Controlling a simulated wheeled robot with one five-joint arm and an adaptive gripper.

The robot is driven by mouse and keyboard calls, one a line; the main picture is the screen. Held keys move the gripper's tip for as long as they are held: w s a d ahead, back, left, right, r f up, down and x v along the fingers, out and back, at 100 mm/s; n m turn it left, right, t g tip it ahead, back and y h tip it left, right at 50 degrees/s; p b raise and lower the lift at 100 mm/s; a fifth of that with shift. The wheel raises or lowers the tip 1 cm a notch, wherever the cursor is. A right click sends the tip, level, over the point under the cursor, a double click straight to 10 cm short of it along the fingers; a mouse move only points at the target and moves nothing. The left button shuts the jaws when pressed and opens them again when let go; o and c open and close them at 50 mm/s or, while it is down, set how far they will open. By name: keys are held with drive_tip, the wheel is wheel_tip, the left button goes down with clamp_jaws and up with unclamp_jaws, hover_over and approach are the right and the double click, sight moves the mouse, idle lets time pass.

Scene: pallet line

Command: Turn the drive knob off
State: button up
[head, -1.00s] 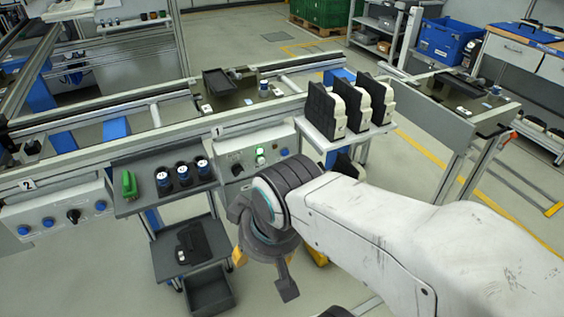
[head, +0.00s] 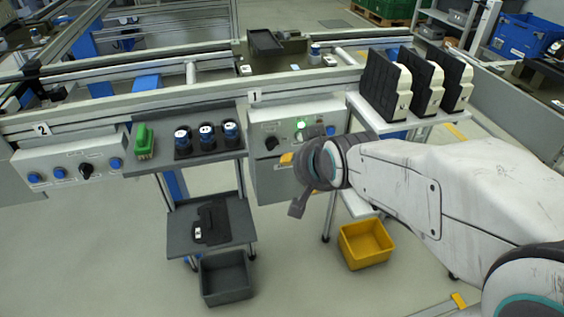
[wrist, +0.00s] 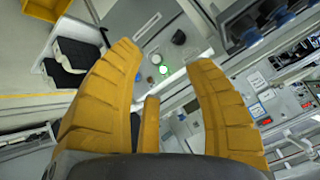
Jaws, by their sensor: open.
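Control box 1 (head: 256,112) is a pale panel at the conveyor rail. It carries a black knob (head: 271,143), a lit green light (head: 300,125) and a blue button (head: 331,130). My gripper (wrist: 162,58) has its yellow fingers spread and empty. In the wrist view the black knob (wrist: 179,38) and the lit green light (wrist: 163,70) show in the gap between the fingers, with the panel apart beyond them. In the head view my wrist hides the lower right of the box. I cannot read which knob is the drive one.
Box 2 (head: 70,160) on the left has another black knob and blue buttons. Beside box 1, a grey shelf (head: 165,160) holds a green-handled item and several dark cylinders. On the right, a white stand (head: 375,122) holds black-and-white parts. A yellow bin (head: 366,243) is on the floor.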

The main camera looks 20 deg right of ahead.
drive_tip(key=w+f+m+t+b, duration=0.4)
drive_tip(key=w+f+b, duration=0.6)
drive_tip(key=w+b, duration=0.1)
drive_tip(key=m+t+b, duration=0.4)
drive_tip(key=t+b, duration=0.1)
drive_tip(key=b, duration=0.7)
approach(273, 145)
drive_tip(key=w+f, duration=0.1)
drive_tip(key=w, duration=0.1)
drive_tip(key=w+b, duration=0.1)
drive_tip(key=w, duration=0.6)
drive_tip(key=shift+d, duration=0.15)
drive_tip(key=shift+o, duration=0.4)
drive_tip(key=shift+w, duration=0.1)
clamp_jaws()
